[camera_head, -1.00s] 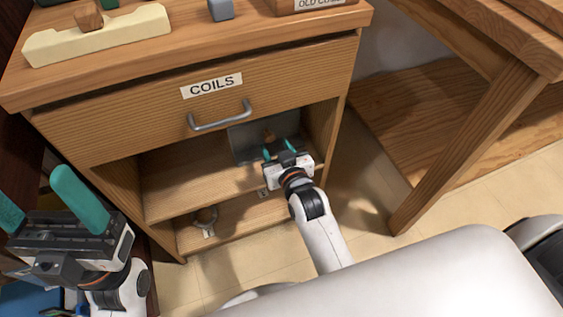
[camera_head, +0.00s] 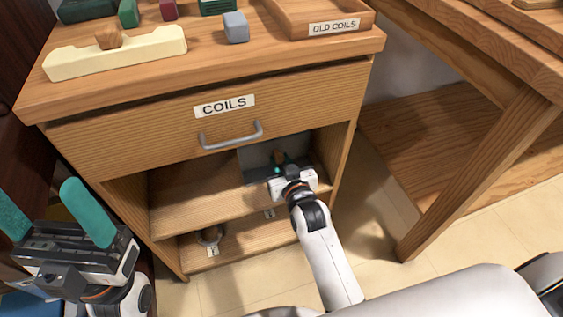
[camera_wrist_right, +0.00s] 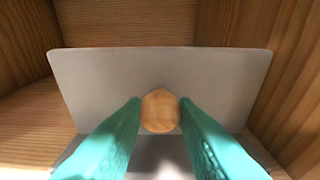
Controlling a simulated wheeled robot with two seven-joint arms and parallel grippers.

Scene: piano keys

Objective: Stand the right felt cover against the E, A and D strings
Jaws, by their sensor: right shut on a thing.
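A grey upright panel with a round wooden knob stands in the right part of the cabinet's open upper shelf; I take it to be the felt cover (camera_head: 258,157). In the right wrist view the panel (camera_wrist_right: 100,80) spans most of the width, with a flat grey foot below. My right gripper (camera_head: 281,165) is shut on the wooden knob (camera_wrist_right: 160,111), its teal fingers on both sides. In the head view my wrist hides part of the panel. My left gripper (camera_head: 40,192) is open and empty at the left. I see no strings.
A wooden cabinet has a shut drawer labelled COILS (camera_head: 225,106) above the shelf. A cream block with a wooden knob (camera_head: 120,56) and a tray labelled OLD COILS (camera_head: 333,27) sit on top. A ring-like object (camera_head: 210,236) lies on the lower shelf. A wooden bench (camera_head: 480,160) stands at right.

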